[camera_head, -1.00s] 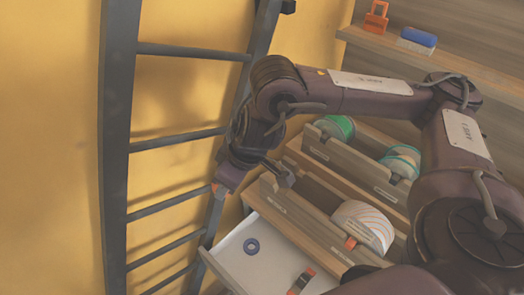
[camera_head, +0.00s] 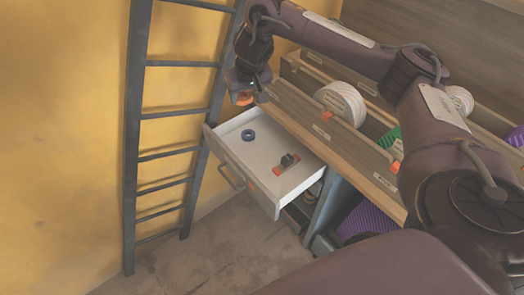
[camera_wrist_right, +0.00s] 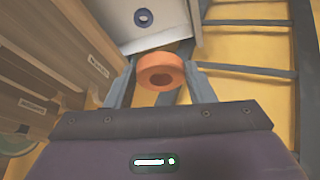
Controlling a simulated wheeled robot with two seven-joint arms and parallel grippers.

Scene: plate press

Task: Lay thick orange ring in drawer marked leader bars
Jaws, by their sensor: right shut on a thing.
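My right gripper (camera_head: 243,92) is shut on a thick orange ring (camera_head: 245,99). In the right wrist view the ring (camera_wrist_right: 147,75) sits between the two fingertips (camera_wrist_right: 160,70), its hole facing the camera. An open drawer with a white inside (camera_head: 225,130) sticks out below the wooden shelves. In the head view the ring appears just past the drawer's far corner, held above it. The drawer's label is not readable. My left gripper is not in view.
A dark item with orange ends (camera_head: 287,160) lies in the drawer's nearer part. Wooden bins with a striped white roll (camera_head: 342,103) stand to the right. A dark ladder (camera_head: 140,150) leans along the yellow wall at left. Part of the drawer floor is clear.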

